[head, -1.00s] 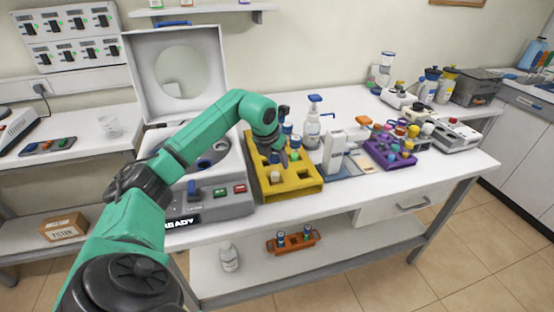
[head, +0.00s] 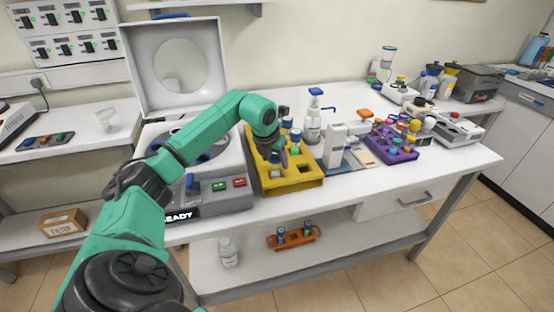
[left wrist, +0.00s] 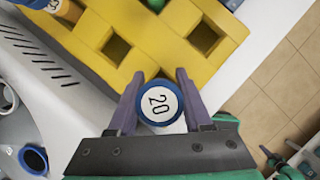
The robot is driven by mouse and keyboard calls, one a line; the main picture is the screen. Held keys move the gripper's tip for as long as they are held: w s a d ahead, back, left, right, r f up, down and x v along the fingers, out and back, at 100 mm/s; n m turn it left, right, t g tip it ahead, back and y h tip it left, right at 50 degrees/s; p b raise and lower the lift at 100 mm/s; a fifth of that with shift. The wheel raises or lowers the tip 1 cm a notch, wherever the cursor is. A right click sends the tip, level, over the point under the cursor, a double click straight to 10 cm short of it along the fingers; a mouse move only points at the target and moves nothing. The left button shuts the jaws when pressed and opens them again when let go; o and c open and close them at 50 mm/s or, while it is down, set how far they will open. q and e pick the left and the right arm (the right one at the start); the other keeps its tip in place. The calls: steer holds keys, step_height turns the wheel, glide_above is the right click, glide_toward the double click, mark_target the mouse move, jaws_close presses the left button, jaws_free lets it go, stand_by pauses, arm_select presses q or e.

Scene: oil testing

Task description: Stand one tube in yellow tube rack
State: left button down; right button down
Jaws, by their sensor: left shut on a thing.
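The yellow tube rack (head: 306,183) stands on the white table, right of the grey machine, and fills the top of the left wrist view (left wrist: 150,30). My left gripper (left wrist: 159,92) is shut on a tube (left wrist: 160,103) with a blue-rimmed white cap marked 20. In the wrist view the cap overlaps the rack's edge, near two empty square holes. The tube's lower end is hidden under the cap, so I cannot tell whether it is in a hole. In the head view my left gripper (head: 281,157) is over the rack, partly hiding it.
The grey machine (head: 215,203) with its raised lid stands close left of the rack. A blue-topped bottle (head: 313,125) stands behind it. A purple rack (head: 392,148) of tubes is further right. An orange rack (head: 293,238) is on the lower shelf.

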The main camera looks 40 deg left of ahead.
stand_by(0.7)
arm_select(q)
steer(key=shift+c, duration=1.2)
jaws_free()
steer(key=shift+f, duration=0.1)
steer(key=v, duration=1.4)
steer(key=shift+r+b, duration=0.3)
steer(key=shift+b, duration=0.05)
steer(key=shift+s, duration=0.15)
